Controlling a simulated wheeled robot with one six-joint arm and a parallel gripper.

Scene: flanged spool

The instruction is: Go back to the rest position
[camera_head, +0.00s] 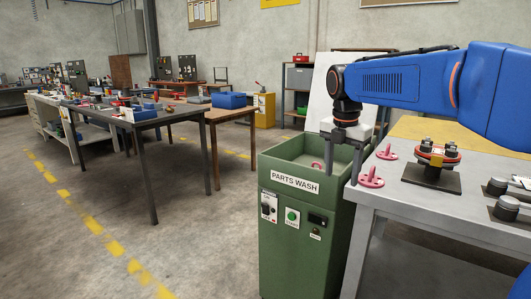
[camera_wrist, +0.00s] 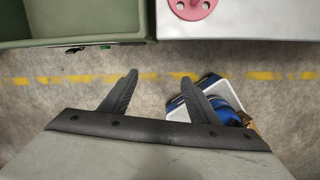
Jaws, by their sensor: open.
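My gripper (camera_head: 342,166) hangs near the front right of the green parts-wash cabinet (camera_head: 333,240), beside the workbench edge. In the wrist view my gripper (camera_wrist: 159,79) has its two fingers spread, with only floor between them. A pink flanged spool (camera_head: 370,178) stands on the near left corner of the grey workbench (camera_head: 365,197). A pink disc with holes (camera_wrist: 190,6) shows at the top of the wrist view. A second pink piece (camera_head: 387,153) stands farther back on the bench. Something pink (camera_head: 317,166) shows in the wash basin, partly hidden.
A black stand with a red ring and dark cylinders (camera_head: 432,170) is on the bench, with dark-based metal parts (camera_head: 505,208) to its right. A dark table (camera_head: 135,122) stands to the left. Open floor with a yellow dashed line (camera_head: 95,223) lies left of the cabinet.

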